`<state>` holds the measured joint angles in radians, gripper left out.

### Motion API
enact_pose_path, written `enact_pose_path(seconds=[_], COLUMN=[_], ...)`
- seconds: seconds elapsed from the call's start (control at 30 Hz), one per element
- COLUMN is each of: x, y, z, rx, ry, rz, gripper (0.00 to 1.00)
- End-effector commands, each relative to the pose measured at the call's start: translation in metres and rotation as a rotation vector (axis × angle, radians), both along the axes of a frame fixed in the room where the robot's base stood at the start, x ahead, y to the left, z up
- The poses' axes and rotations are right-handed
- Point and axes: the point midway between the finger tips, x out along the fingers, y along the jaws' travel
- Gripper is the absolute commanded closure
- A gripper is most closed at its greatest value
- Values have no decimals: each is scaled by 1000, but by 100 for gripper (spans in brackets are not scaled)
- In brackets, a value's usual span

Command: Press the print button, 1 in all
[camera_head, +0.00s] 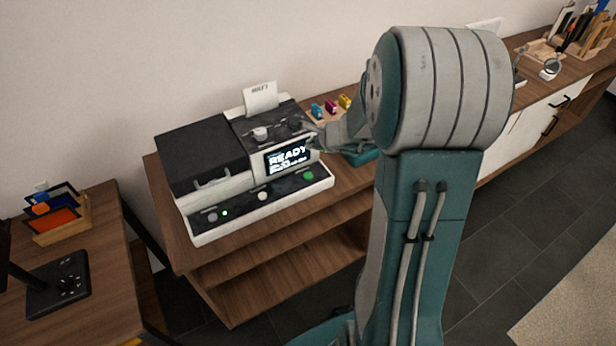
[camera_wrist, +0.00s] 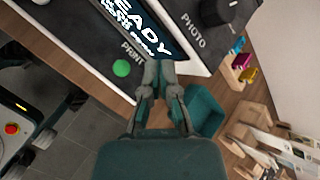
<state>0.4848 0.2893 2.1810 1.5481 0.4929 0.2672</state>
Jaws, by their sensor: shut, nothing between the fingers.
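The printer (camera_head: 205,150) stands on the wooden sideboard, with a lit screen (camera_head: 288,158) reading READY. The green print button (camera_head: 308,175) is at the right end of its front panel. In the wrist view the button (camera_wrist: 121,68) sits beside the word PRINT, left of my fingertips. My gripper (camera_wrist: 160,70) is shut and empty, its tips near the printer's front right corner, apart from the button in the picture. In the head view my gripper (camera_head: 318,142) is partly hidden by my arm, right of the screen and above the button's level.
Other controls on the printer are a white button (camera_head: 263,196) and top knobs (camera_head: 261,133). Coloured cartridges (camera_head: 330,107) stand behind on the right. A teal object (camera_wrist: 203,112) sits beside the printer.

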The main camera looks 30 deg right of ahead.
Motion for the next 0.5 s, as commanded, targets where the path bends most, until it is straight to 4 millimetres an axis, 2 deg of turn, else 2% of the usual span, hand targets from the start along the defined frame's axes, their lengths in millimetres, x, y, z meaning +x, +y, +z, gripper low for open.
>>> enact_pose_path(seconds=[0.27,0.5], x=[0,0], y=[3,3], z=[-7,-36], rx=[-1,1], ry=[2,3], rz=[4,3], gripper=[100,100])
